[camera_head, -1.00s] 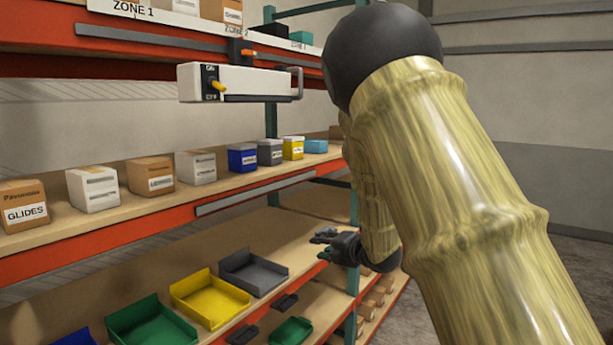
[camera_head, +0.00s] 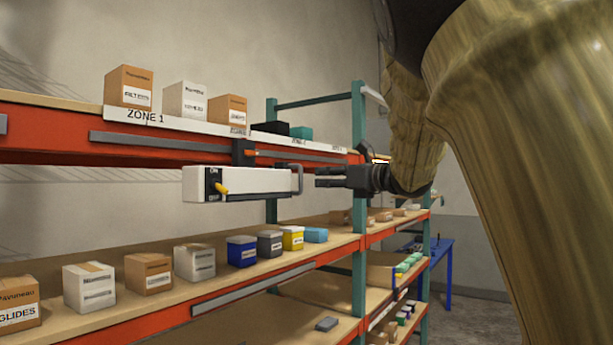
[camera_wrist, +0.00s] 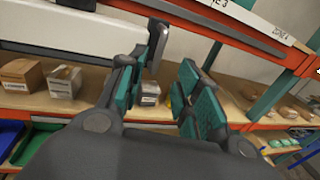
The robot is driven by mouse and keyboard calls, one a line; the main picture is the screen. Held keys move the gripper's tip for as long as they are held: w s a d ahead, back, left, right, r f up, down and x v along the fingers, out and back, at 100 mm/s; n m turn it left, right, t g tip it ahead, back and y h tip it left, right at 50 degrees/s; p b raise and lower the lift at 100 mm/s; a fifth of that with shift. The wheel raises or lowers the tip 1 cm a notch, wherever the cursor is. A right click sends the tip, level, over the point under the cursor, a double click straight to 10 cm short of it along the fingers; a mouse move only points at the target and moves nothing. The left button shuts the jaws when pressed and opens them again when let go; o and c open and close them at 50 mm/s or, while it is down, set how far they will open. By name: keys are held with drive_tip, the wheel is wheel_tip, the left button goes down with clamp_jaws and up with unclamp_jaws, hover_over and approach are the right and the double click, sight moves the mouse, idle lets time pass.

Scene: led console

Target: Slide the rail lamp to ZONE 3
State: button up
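The rail lamp (camera_head: 245,183) is a long white box with a dark end panel and a yellow switch. It hangs from a black carriage (camera_head: 243,153) with an orange lever on the grey rail, near the second zone label. A bar handle (camera_head: 299,179) is on its right end. My gripper (camera_head: 318,177) is just right of the handle, pointing at it, apparently apart from it. In the wrist view my gripper (camera_wrist: 160,92) has its fingers spread, with the handle (camera_wrist: 158,45) ahead near the left finger. The ZONE 3 label (camera_head: 298,142) is right of the carriage.
The ZONE 1 label (camera_head: 146,115) is to the left, and a ZONE 4 label (camera_wrist: 272,35) shows in the wrist view. Boxes and bins stand on the shelf (camera_head: 215,287) below the lamp. A green rack post (camera_head: 359,215) rises behind my gripper.

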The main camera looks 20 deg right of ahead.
drive_tip(key=p+x, duration=0.4)
drive_tip(key=x, duration=0.5)
drive_tip(key=shift+c, duration=0.2)
clamp_jaws()
